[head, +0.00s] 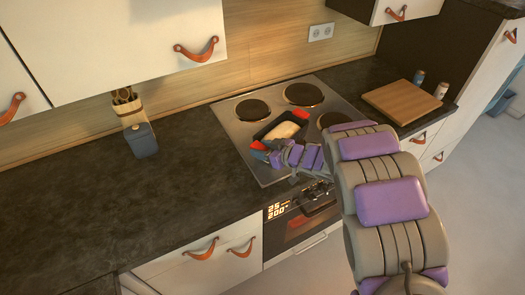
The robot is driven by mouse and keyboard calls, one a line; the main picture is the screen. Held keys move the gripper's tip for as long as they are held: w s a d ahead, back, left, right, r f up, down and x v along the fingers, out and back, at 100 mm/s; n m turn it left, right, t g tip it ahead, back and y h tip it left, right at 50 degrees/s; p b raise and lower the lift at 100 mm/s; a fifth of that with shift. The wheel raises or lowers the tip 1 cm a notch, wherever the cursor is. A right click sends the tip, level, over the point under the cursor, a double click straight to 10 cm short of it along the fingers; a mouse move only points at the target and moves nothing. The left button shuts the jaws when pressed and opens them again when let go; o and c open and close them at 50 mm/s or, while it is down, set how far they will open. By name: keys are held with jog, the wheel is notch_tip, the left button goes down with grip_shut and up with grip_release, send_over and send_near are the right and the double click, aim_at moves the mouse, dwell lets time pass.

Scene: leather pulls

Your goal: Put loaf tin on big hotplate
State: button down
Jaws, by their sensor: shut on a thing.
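The loaf tin (262,134) is dark with red end grips and holds a pale loaf or dough. It is over the front middle of the steel hob (232,133). My gripper (263,151) is shut on its near-left end; my arm hides part of the grip. I cannot tell whether the tin touches the hob. Three dark round hotplates show: back left (252,110), back right (303,94) and front right (333,119), partly behind my arm. The front-left area is covered by the tin and gripper. The back-right plate looks larger than the back-left one.
A wooden board (402,101) lies right of the hob, with two small shakers (418,77) behind it. A blue-grey container (141,139) and a utensil holder (127,108) stand at left. The left worktop (80,205) is clear. Wall cabinets (120,45) overhang the back.

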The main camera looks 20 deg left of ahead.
jog(key=c, duration=0.9)
grip_release()
jog(key=shift+f, duration=0.1)
jog(key=o, duration=0.3)
jog(key=shift+d, duration=0.25)
jog(key=shift+o, duration=0.2)
jog(key=shift+r, duration=0.2)
jog(key=p+v, duration=0.3)
jog(key=v, duration=0.8)
jog(key=shift+d, duration=0.4)
jog(key=shift+s+r, duration=0.1)
